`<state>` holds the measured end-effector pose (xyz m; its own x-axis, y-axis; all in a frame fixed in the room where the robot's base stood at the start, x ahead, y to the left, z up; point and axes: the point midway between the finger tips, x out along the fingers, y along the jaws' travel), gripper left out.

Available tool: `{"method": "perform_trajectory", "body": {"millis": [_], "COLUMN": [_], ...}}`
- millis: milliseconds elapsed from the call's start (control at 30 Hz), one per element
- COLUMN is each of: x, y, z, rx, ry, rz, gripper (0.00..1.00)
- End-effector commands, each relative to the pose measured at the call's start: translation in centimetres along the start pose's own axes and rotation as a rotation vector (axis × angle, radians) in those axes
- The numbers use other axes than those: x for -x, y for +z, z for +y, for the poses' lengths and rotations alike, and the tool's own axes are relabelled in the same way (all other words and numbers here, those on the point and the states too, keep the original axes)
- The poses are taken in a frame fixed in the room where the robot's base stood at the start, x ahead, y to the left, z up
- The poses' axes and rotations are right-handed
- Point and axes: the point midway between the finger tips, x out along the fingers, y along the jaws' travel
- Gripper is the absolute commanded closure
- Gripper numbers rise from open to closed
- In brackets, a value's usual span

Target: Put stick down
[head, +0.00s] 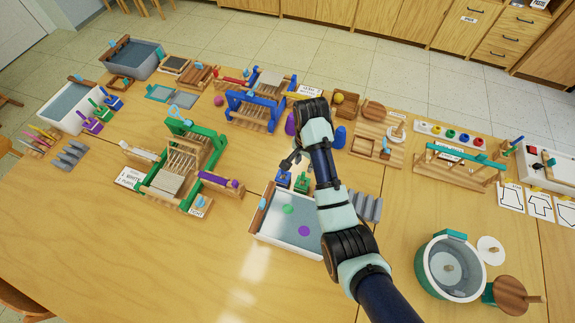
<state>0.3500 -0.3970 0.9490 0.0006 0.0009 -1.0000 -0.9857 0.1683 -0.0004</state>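My gripper (292,160) is dark and small in the head view, reaching down near the middle of the table. It is just above a blue-handled piece (283,178) and a green-handled piece (302,183), behind the shallow tray of grey-blue liquid (256,223). I cannot tell whether its fingers are open or shut, or whether a stick is between them. No stick can be clearly made out at the gripper. My arm covers part of the table to the right of it.
A green loom (199,137) stands to the left and a blue loom (256,108) behind. Grey ridged blocks (366,206) lie to the right of my arm. A round teal-and-white pot (428,270) stands at the front right. The front left tabletop is clear.

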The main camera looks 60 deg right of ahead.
Motion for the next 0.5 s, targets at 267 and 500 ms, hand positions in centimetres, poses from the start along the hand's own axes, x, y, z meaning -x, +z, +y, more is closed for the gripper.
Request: {"method": "perform_trajectory", "body": {"millis": [267, 500], "x": [-0.1, 1.8], "y": [0.0, 7.9], "z": [0.0, -5.6], "rx": [0.0, 0.355], "ry": [0.0, -0.174], "rz": [0.0, 0.139], "gripper": [0.62, 0.62]}}
